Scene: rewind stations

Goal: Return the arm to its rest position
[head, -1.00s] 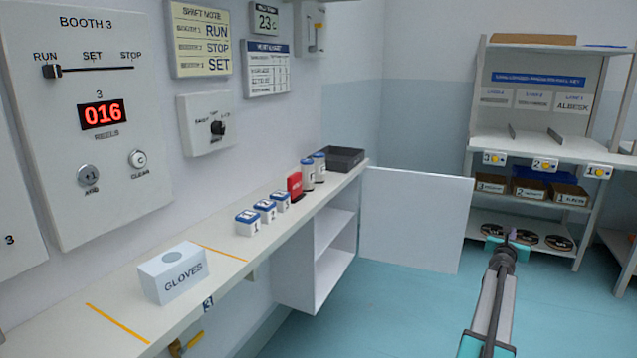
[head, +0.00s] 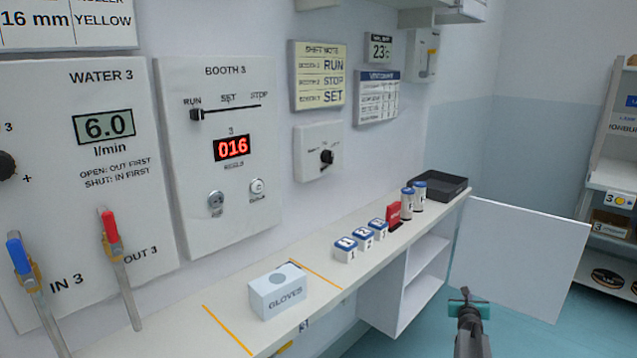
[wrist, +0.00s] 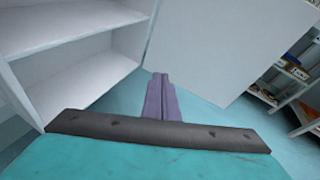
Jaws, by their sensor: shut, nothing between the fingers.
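My gripper (head: 466,293) shows at the lower right of the head view, in front of the open white cabinet under the counter. Its fingers are together and hold nothing. In the wrist view the closed purple fingers (wrist: 161,98) point forward, with the shelves of the cabinet (wrist: 75,60) to the left and its open door (wrist: 225,45) ahead and to the right. I see no contact between the gripper and the cabinet. Most of my arm is out of the picture below.
The open door (head: 519,262) stands out to the right. The counter (head: 230,325) carries a gloves box (head: 277,293), several blue-lidded containers, a red item (head: 393,214) and a dark tray (head: 438,187). Two lever valves hang at the left wall. A storage shelf (head: 610,180) stands far right.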

